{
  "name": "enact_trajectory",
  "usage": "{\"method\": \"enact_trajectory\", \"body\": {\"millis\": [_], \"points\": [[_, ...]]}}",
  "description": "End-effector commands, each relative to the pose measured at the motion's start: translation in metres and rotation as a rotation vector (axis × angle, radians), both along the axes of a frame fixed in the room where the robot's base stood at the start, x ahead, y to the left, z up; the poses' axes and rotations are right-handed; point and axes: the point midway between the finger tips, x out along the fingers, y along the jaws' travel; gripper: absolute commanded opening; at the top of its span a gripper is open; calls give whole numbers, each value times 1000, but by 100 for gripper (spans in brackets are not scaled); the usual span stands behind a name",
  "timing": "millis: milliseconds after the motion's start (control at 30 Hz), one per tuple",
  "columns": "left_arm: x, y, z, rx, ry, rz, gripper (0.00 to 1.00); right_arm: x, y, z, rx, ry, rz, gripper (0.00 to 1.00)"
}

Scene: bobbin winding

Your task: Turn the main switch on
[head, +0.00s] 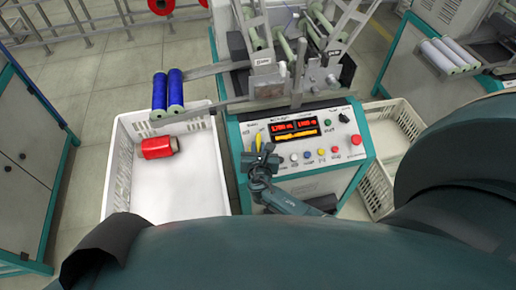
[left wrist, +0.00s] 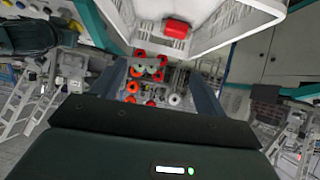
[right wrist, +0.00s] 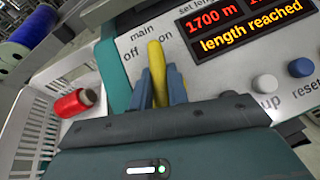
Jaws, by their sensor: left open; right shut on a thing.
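The main switch is a yellow lever (right wrist: 156,62) on the machine's control panel, between the printed words "off" and "on". Its upper end points up the panel, closer to "on" in the right wrist view. In the head view it shows as a small yellow tip (head: 258,140). My right gripper (right wrist: 159,88) is shut on the lever, with a finger on each side hiding its lower part; it also shows in the head view (head: 261,160). My left gripper (left wrist: 160,88) is open and empty, away from the panel.
The panel display (head: 295,131) is lit and reads "length reached". Buttons (head: 321,153) and a red knob (head: 356,139) sit close by on the right. A white crate (head: 122,180) holding a red spool (head: 158,147) stands left of the machine. Blue spools (head: 176,90) are above it.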

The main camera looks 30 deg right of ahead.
Motion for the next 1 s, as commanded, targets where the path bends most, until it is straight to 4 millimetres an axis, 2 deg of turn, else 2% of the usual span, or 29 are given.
{"method": "enact_trajectory", "body": {"millis": [400,1000], "points": [[1,-6,2,-10,-22,-19,74,-1,0,-2,100,-24,-223,0],[2,-5,4,-7,-31,-21,74,-1,-1,-1,125,-32,-276,0]]}}
